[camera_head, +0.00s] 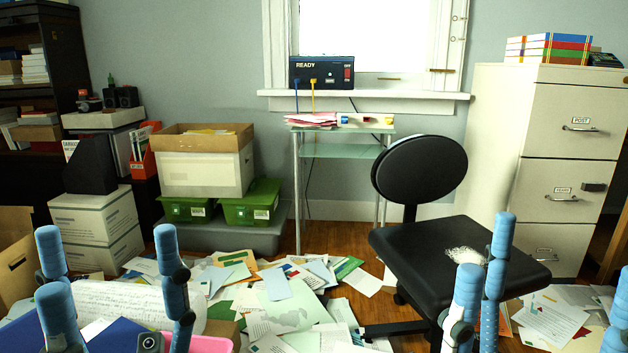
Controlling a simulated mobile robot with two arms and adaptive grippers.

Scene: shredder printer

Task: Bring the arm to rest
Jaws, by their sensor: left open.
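My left gripper (110,250) is at the lower left of the head view. Its blue fingers stand upright and wide apart, open, with nothing clasped between them. White written sheets (125,303), a dark blue flat item (115,338) and a pink container (208,344) show between and beside its fingers. My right gripper (548,255) is at the lower right, in front of the black chair (400,245). Its blue fingers point up and are spread apart, with nothing seen held. Both gripper bases and most of both arms are out of view below.
Loose papers (290,305) cover the middle floor. A small glass table (340,150) stands under the window with a dark READY box (322,72) above. Green bins (250,203) and boxes (97,225) stand left. A filing cabinet (500,130) stands right.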

